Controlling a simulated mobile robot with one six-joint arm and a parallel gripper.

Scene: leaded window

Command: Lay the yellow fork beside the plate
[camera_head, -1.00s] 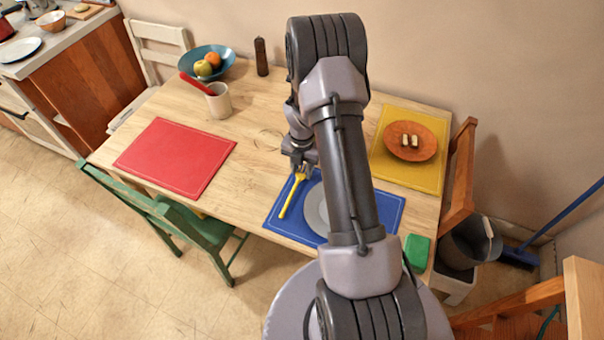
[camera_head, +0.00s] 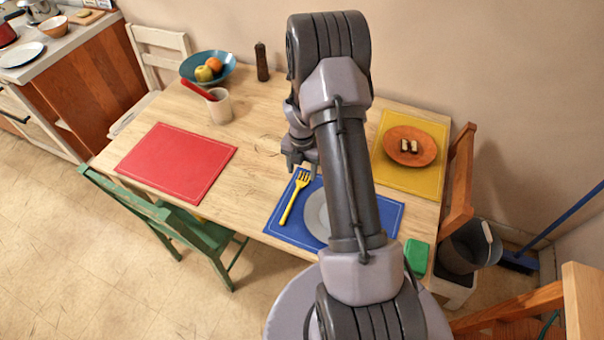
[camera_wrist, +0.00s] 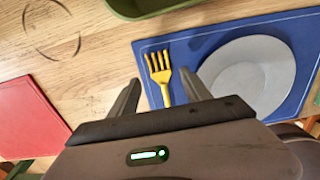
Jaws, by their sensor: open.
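The yellow fork (camera_head: 294,197) lies on the blue placemat (camera_head: 278,232), left of the grey plate (camera_head: 314,214), with its tines toward the back of the table. A narrow strip of blue separates fork and plate in the wrist view, where the fork (camera_wrist: 160,72), plate (camera_wrist: 245,75) and mat (camera_wrist: 195,42) all show. My gripper (camera_head: 302,165) is above the tine end, apart from the fork. Its fingers (camera_wrist: 157,90) are spread and empty. My arm hides part of the plate and mat in the head view; my gripper hides the fork's handle in the wrist view.
A red placemat (camera_head: 176,160) lies bare at the left. A yellow placemat (camera_head: 415,178) holds an orange plate (camera_head: 425,152). A dark green rim (camera_wrist: 165,8) shows beyond the fork.

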